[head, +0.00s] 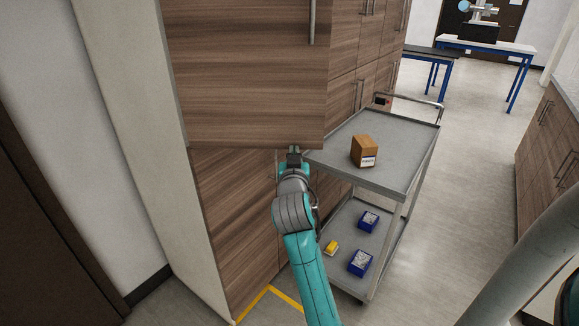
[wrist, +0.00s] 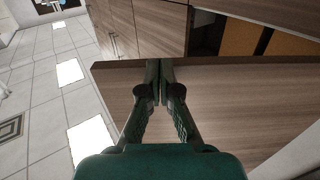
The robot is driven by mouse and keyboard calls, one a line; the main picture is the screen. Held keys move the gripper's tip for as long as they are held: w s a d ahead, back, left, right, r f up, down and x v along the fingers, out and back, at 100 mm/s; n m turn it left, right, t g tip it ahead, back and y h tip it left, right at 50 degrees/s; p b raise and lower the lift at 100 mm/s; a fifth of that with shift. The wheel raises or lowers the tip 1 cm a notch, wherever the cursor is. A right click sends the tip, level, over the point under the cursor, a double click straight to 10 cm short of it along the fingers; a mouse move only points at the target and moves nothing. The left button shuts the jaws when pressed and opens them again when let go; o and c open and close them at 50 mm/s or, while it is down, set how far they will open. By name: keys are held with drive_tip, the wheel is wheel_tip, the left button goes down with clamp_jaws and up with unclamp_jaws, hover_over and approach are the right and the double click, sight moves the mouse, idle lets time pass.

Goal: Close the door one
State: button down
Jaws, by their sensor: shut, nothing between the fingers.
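A wood-grain cabinet door (head: 245,75) with a vertical bar handle (head: 312,22) stands open in the head view, its lower edge jutting out over the lower wood panel. The same wood panel (wrist: 240,100) crosses the wrist view, with a dark cabinet opening (wrist: 207,32) beyond it. My gripper (head: 294,151) is at the door's lower edge, near its handle-side corner. In the wrist view my gripper's fingers (wrist: 160,72) are together and empty, in front of the panel. I cannot tell whether they touch it. No label marks the door's number.
A grey cart (head: 390,145) stands right of the door, close to my arm, with a brown box (head: 364,151) on top and blue bins (head: 361,262) below. Blue-legged tables (head: 487,50) are at the back. Open floor (head: 460,180) lies right of the cart.

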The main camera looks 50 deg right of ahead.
drive_tip(key=w+d+n+t+y, duration=0.3)
drive_tip(key=w+d+n+y, duration=0.1)
drive_tip(key=w, duration=0.6)
drive_tip(key=w+d+n+t+y, duration=0.3)
drive_tip(key=w+d+y, duration=0.3)
drive_tip(key=w+d, duration=0.3)
drive_tip(key=shift+w+d+n+t+y, duration=0.3)
drive_tip(key=shift+w+n+t, duration=0.1)
drive_tip(key=shift+w+n, duration=0.2)
drive_tip(key=shift+s, duration=0.1)
